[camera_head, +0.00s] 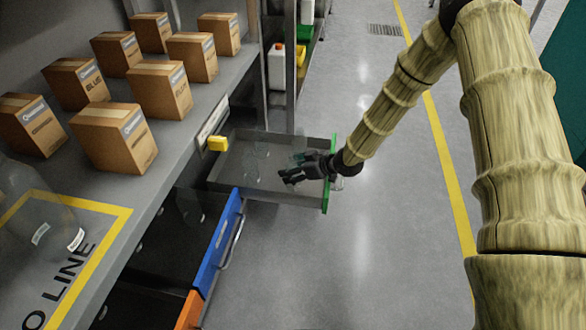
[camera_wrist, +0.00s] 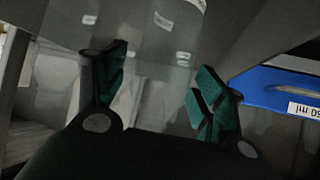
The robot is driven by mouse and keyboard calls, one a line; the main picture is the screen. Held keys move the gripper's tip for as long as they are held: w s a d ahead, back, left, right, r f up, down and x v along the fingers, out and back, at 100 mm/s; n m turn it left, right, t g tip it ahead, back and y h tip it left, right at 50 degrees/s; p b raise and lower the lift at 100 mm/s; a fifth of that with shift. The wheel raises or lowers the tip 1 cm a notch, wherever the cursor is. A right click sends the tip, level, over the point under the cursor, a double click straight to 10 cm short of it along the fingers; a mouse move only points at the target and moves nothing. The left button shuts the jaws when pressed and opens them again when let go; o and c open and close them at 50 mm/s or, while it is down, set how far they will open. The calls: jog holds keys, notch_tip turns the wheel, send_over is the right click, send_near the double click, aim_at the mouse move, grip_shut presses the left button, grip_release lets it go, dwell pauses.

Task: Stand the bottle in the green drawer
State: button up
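The green drawer (camera_head: 262,192) is pulled out, a grey tray with a green front (camera_head: 330,176). My gripper (camera_head: 288,168) is over the drawer's front part, its fingers pointing left into it. A faint clear bottle shape (camera_head: 256,158) shows inside the drawer, left of my fingertips and seemingly apart from them; its outline is hard to make out. In the wrist view my gripper's two green-padded fingers (camera_wrist: 160,82) are spread wide. Clear, pale-labelled shapes show beyond them, with nothing clearly clamped between.
A blue drawer (camera_head: 218,243) and an orange drawer (camera_head: 190,309) stand open nearer to me. Clear labelled bottles (camera_head: 40,215) stand on the worktop at left, with several cardboard boxes (camera_head: 113,138) behind. A yellow block (camera_head: 218,143) is by the green drawer. The floor at right is clear.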

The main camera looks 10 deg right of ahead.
jog(key=shift+r, duration=0.1)
jog(key=shift+s+d+r, duration=0.15)
jog(key=shift+r, duration=0.15)
jog(key=p+v, duration=0.5)
jog(key=v, duration=0.6)
jog(key=shift+s+d+r, duration=0.1)
